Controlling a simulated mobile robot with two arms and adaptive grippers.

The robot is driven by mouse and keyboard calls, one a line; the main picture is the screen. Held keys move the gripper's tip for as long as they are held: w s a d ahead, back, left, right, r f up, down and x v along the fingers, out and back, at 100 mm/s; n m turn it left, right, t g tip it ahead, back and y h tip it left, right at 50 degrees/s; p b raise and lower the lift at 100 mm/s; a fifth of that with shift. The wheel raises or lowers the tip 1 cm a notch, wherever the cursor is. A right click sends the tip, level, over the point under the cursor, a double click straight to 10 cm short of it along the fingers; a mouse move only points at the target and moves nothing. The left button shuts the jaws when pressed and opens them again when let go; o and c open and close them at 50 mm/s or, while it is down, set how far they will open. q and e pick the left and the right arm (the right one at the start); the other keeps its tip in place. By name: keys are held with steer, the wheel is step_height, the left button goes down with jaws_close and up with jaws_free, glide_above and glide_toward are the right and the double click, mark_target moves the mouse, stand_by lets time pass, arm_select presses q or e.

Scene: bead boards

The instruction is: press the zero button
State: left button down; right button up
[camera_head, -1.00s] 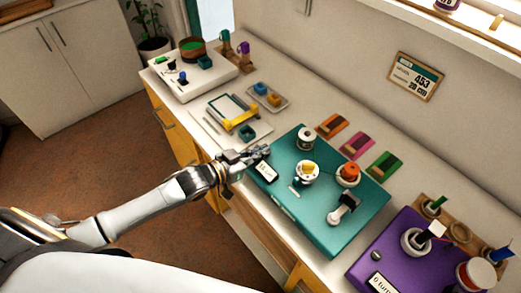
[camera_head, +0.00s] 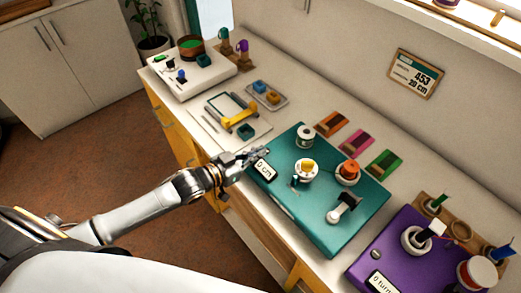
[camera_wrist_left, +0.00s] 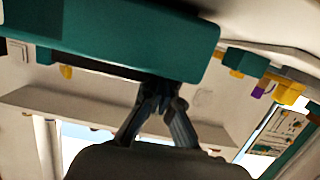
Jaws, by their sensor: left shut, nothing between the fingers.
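The teal board (camera_head: 318,222) lies on the bench with a small display (camera_head: 264,169) near its left corner that reads "0 cm". My left gripper (camera_head: 262,153) is shut and empty, its tips at the board's left corner just above the display. In the left wrist view the shut fingers (camera_wrist_left: 163,88) meet at the edge of the teal board (camera_wrist_left: 130,35). I cannot make out a zero button; the fingers may cover it. My right gripper is not in view.
The teal board carries a white spool (camera_head: 305,137), a white dial with a yellow top (camera_head: 306,169), an orange knob (camera_head: 348,171) and a crank (camera_head: 343,207). A purple board (camera_head: 395,252) stands to the right, a white board (camera_head: 195,78) at the far left.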

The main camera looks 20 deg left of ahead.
arm_select(q)
steer(key=v, duration=0.5)
steer(key=shift+s+a+f, duration=0.2)
steer(key=shift+s, duration=0.1)
steer(key=shift+s+a+r, duration=0.25)
steer(key=shift+s, duration=0.2)
steer(key=shift+s+r, duration=0.1)
steer(key=shift+r, duration=0.05)
